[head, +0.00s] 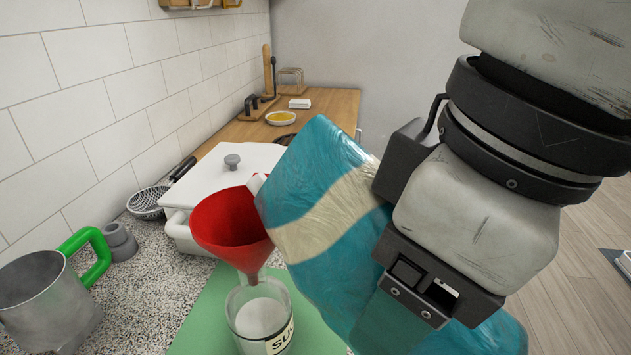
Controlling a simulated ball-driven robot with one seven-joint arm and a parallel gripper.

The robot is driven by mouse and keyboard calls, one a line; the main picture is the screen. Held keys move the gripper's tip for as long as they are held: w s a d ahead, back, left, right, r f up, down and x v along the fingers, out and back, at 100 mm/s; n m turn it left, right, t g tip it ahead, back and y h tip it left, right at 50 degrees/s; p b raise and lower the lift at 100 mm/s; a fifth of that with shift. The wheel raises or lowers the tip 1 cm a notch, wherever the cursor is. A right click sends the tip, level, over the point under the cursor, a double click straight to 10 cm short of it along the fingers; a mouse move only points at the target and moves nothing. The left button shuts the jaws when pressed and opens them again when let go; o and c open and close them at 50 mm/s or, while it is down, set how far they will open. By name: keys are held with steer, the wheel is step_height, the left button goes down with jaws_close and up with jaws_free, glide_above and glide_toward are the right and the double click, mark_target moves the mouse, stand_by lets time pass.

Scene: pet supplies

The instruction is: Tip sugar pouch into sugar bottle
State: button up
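The sugar pouch (331,215), teal with a cream band, is tilted on its side, and its pale spout points left at the red funnel (226,222). The spout overlaps the funnel's right rim; I cannot tell whether they touch. The funnel stands in the mouth of the clear sugar bottle (285,336), whose label reads "SU". White sugar shows inside the bottle. My gripper (379,222) is shut on the pouch from the right and hides part of it. No falling stream of sugar is visible.
A green mat (205,310) lies under the bottle. A metal jug with a green handle (50,295) stands at left, beside a grey weight-like object (120,241). Behind are a white lidded container (217,176) and a strainer (147,203). The speckled counter is clear between jug and mat.

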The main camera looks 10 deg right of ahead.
steer(key=shift+r+g+h+p, duration=0.9)
steer(key=shift+r+p, duration=0.45)
steer(key=shift+p, duration=3.6)
steer(key=shift+r+g+p, duration=0.4)
steer(key=shift+p, duration=2.75)
steer(key=shift+w+a+r+g+h+p, duration=0.15)
steer(key=shift+r+g+h+p, duration=0.3)
steer(key=shift+p, duration=0.3)
steer(key=shift+w+a+r+g+h+p, duration=0.1)
steer(key=shift+w+r+g+h+p, duration=0.1)
steer(key=shift+r+g+h+p, duration=0.55)
steer(key=shift+w+a+r+p, duration=0.1)
steer(key=shift+r+p, duration=0.5)
steer(key=shift+p, duration=0.5)
